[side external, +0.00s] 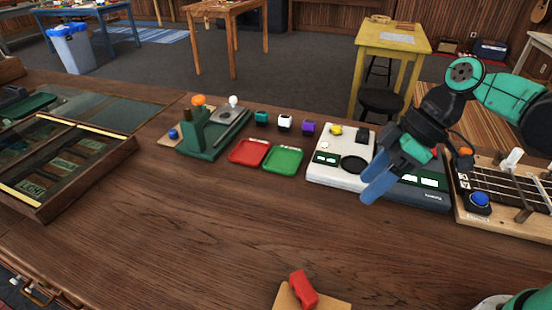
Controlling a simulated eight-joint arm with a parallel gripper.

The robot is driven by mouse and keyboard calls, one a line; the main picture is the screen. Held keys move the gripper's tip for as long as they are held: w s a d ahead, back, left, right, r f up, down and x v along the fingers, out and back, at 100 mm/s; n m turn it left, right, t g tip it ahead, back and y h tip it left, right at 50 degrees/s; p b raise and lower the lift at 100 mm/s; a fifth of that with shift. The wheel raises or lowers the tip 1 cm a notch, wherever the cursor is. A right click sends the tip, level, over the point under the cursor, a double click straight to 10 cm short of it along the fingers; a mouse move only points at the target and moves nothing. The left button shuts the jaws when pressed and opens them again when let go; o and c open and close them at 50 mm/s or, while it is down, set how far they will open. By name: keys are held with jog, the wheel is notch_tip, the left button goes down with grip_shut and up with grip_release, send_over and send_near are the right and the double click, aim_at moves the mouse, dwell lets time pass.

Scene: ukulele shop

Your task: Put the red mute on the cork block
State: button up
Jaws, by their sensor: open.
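The red mute (303,289) is a small red block at the bottom edge of the side external view. It appears to rest at a slant on a flat tan piece, which looks like the cork block (335,304). The frame's edge cuts off part of the tan piece, and I cannot tell exactly how the mute touches it. My gripper (372,186) has blue fingers and hangs over the right side of the table, in front of the white and dark devices. It is open, with nothing seen between its fingers, and well apart from the red mute.
A white device (325,170) and a dark one (425,195) stand near my gripper. A fretted neck board (500,185) lies at right. Red (249,152) and green (284,161) trays and a green stand (200,140) are behind. The middle front of the table is clear.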

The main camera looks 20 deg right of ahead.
jog(key=d+r+m+t+h, duration=0.2)
jog(key=d+m+t+h, duration=0.3)
jog(key=d+m, duration=0.2)
jog(key=shift+m+h, duration=0.3)
jog(key=shift+m, duration=0.8)
jog(key=shift+w+f, duration=0.1)
